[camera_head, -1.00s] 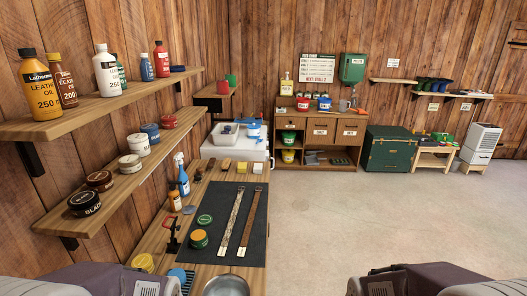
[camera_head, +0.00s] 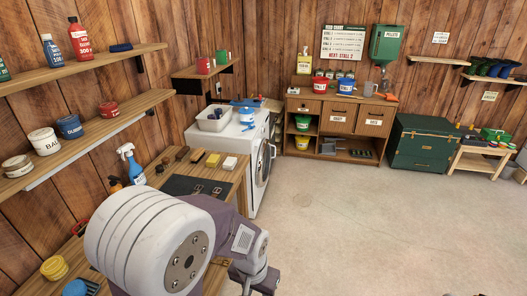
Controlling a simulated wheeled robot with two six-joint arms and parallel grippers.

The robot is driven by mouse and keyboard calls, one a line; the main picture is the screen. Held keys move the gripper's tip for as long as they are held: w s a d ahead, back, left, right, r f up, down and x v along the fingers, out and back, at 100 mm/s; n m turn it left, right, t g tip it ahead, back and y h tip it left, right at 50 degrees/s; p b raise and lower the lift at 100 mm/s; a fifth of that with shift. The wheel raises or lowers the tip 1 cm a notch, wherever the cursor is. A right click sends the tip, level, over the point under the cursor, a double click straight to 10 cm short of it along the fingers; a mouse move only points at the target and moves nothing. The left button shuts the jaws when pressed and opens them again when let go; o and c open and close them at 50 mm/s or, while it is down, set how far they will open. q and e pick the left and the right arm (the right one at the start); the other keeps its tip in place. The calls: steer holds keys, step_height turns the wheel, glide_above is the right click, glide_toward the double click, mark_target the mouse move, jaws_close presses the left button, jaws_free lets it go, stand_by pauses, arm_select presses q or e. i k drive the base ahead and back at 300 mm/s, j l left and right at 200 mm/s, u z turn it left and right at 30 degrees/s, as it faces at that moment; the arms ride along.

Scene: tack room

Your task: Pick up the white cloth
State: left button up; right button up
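I cannot make out a white cloth for certain. A grey-white basin (camera_head: 214,118) stands on the white washing machine (camera_head: 262,165), and its contents are not clear. A small white block-like item (camera_head: 229,163) lies at the far end of the workbench, too small to identify. My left arm crosses the lower left of the view, and my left gripper (camera_head: 256,279) is low, right of the bench. Its fingertips are not clearly shown and I see nothing held. My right gripper is not in view.
The bench (camera_head: 212,149) with a dark mat (camera_head: 190,186) and a blue spray bottle (camera_head: 131,164) runs along the left, under wall shelves. A wooden cabinet (camera_head: 336,108) and a green chest (camera_head: 421,147) stand at the back. The floor (camera_head: 370,220) at right is clear.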

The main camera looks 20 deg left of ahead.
mark_target(229, 164)
steer(key=i+u, duration=0.35)
steer(key=i+l+u, duration=0.15)
steer(key=i+u, duration=0.15)
steer(key=i, duration=0.3)
steer(key=i+l+u, duration=0.65)
steer(key=i, duration=0.2)
steer(key=i+l+u, duration=0.15)
steer(key=u, duration=0.3)
steer(key=i+l+u, duration=0.2)
steer(key=u, duration=0.25)
steer(key=i+l+u, duration=0.3)
steer(key=u, duration=0.15)
steer(key=i+l+u, duration=0.1)
steer(key=l+u, duration=0.35)
steer(key=i+l+u, duration=0.1)
steer(key=l+u, duration=0.2)
steer(key=u, duration=0.15)
steer(key=l+u, duration=0.75)
steer(key=u, duration=0.15)
